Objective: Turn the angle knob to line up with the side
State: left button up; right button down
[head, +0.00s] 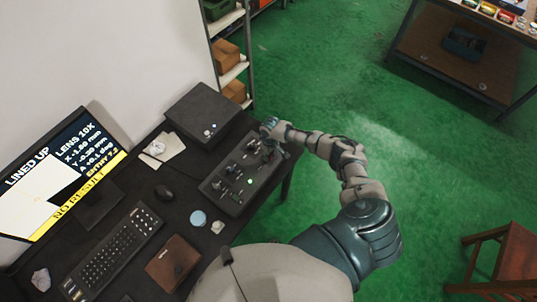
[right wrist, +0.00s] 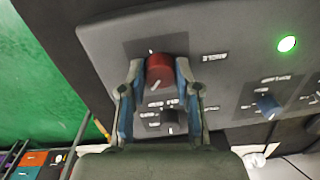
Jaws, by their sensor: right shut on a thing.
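The control box (head: 237,196) is a dark panel with several small knobs, on the black desk. My right gripper (head: 277,133) is at its far right end. In the right wrist view my right gripper (right wrist: 157,80) has its two fingers closed on the sides of a red knob (right wrist: 160,68) with a white pointer line. A label beside it is upside down and seems to read ANGLE. The monitor (head: 60,175) reads LINED UP, X -1.50 mm, Y -0.30 mm, A +0.1 deg, and NO RESULT on a yellow band. My left gripper is not in view.
A black knob (right wrist: 172,118) sits close to the red one, between my fingers. A blue knob (right wrist: 267,104) and a lit green lamp (right wrist: 287,44) are to the right.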

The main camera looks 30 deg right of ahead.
jog(key=shift+s+d+f, duration=0.1)
jog(key=shift+d, duration=0.05)
dwell(0.3)
jog(key=c, duration=0.8)
grip_release()
jog(key=r, duration=1.2)
jog(key=shift+d, duration=0.3)
